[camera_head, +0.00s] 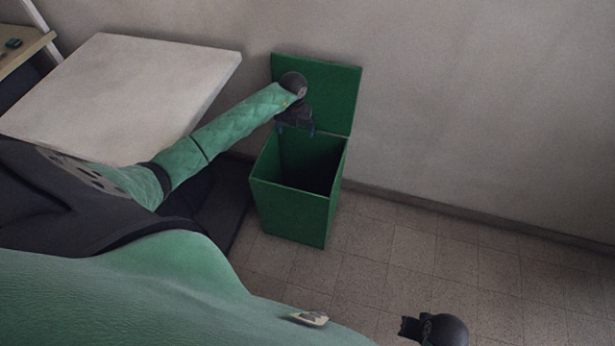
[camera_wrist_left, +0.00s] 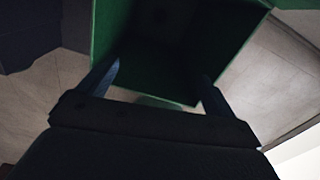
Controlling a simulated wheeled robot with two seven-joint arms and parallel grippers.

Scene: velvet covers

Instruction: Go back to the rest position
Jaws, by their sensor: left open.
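My left gripper (camera_head: 295,128) is at the end of the green-sleeved arm, above the rear of an open green bin (camera_head: 290,209). Its fingers point down toward the bin's mouth. In the left wrist view the two fingers of my left gripper (camera_wrist_left: 156,82) are spread apart with nothing between them, and the bin (camera_wrist_left: 107,25) lies beyond them with a dark interior. My right gripper (camera_head: 412,327) shows in part at the bottom edge of the head view, over the floor; I cannot tell its jaws.
The bin's green lid (camera_head: 335,95) stands raised against the wall (camera_head: 460,90). A pale tabletop (camera_head: 120,85) is left of the bin. A wooden shelf (camera_head: 25,50) with a small dark green object is at the upper left. The tiled floor (camera_head: 400,240) right of the bin is clear.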

